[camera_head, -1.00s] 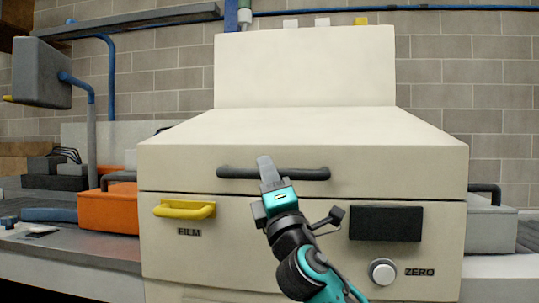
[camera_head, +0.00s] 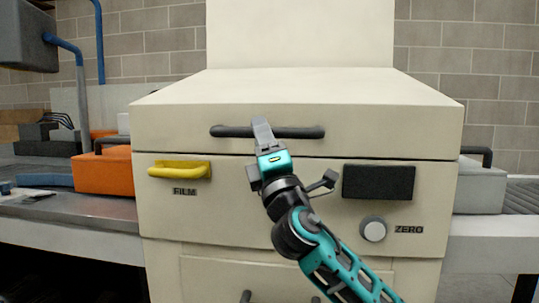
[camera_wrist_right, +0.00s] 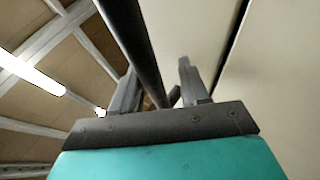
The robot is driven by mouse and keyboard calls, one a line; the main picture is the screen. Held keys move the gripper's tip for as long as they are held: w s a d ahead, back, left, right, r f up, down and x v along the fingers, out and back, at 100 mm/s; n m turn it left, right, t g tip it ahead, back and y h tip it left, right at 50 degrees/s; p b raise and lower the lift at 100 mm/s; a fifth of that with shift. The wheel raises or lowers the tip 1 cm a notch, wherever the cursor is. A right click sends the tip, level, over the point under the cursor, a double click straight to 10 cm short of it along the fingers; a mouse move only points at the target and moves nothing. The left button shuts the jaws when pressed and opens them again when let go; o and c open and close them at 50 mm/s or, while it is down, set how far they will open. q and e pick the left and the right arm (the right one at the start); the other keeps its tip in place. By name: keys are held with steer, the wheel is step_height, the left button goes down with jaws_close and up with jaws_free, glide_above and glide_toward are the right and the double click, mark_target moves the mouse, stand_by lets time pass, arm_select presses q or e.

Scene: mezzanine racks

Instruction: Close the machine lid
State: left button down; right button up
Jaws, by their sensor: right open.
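The cream machine (camera_head: 290,210) fills the middle of the head view. Its lid (camera_head: 390,120) lies down over the body, with a thin dark seam under its front face. A black bar handle (camera_head: 300,133) runs across the lid front and also shows in the right wrist view (camera_wrist_right: 130,30). My right gripper (camera_head: 263,130) is at the handle, left of its middle. In the wrist view my right gripper (camera_wrist_right: 157,72) is open, with the bar between its fingers; firm contact cannot be told. My left gripper is not in view.
On the machine front are a yellow handle (camera_head: 180,170) marked FILM, a dark panel (camera_head: 378,182) and a round knob (camera_head: 373,229) marked ZERO. An orange case (camera_head: 104,172) stands at left and a grey case (camera_head: 480,188) at right. A tall cream panel (camera_head: 300,35) rises behind the lid.

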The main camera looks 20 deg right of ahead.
steer(key=v, duration=1.2)
steer(key=shift+s, duration=0.25)
steer(key=shift+f, duration=0.1)
